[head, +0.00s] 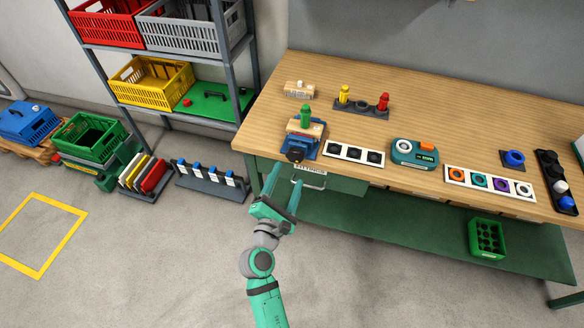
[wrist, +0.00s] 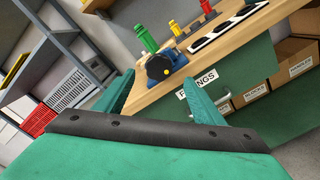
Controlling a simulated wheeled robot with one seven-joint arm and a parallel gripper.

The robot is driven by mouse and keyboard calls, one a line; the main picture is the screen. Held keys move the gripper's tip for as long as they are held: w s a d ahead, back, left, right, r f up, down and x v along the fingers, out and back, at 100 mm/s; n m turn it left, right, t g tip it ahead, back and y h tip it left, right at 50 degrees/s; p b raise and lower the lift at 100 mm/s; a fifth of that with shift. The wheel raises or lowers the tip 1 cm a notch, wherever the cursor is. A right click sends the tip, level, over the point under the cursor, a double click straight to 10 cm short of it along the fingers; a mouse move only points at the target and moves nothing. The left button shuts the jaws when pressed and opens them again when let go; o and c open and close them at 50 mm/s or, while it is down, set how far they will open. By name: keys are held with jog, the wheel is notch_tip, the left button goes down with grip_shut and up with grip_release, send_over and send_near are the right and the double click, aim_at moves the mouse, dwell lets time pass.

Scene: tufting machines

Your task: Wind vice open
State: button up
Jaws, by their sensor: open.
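The blue vice (head: 303,143) stands at the left front edge of the wooden workbench. A green piece (head: 306,117) stands upright at its top, by a light wooden block. The vice's dark round front knob with a yellow mark shows in the wrist view (wrist: 157,68). My gripper (head: 284,188) is open and empty, in front of and below the vice, apart from it. In the wrist view its two fingers (wrist: 168,100) point toward the vice, with the knob between and beyond them. How far the vice jaws stand apart is too small to tell.
The workbench (head: 440,108) holds a yellow and red piece rack (head: 364,105), a black-and-white strip (head: 354,153) and a teal device (head: 415,153). A drawer with a handle (head: 310,182) lies below the vice. Shelving with crates (head: 150,85) stands left. The floor before the bench is clear.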

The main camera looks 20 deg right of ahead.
jog(key=shift+v, duration=1.55)
jog(key=s+a+f+m+y, duration=0.4)
jog(key=s+a+f, duration=0.1)
jog(key=s, duration=0.4)
jog(key=s+a+f+m+y, duration=0.3)
jog(key=s+a+f+y, duration=0.15)
jog(key=s, duration=0.35)
jog(key=s+a+r+m, duration=0.1)
jog(key=s+r+m, duration=0.2)
jog(key=s+m, duration=0.3)
jog(key=s+a+r+m+y, duration=0.1)
jog(key=s+a+r+m, duration=0.1)
jog(key=s+m, duration=0.5)
jog(key=shift+v, duration=2.4)
jog(key=shift+r+y, duration=0.15)
jog(key=shift+y, duration=0.1)
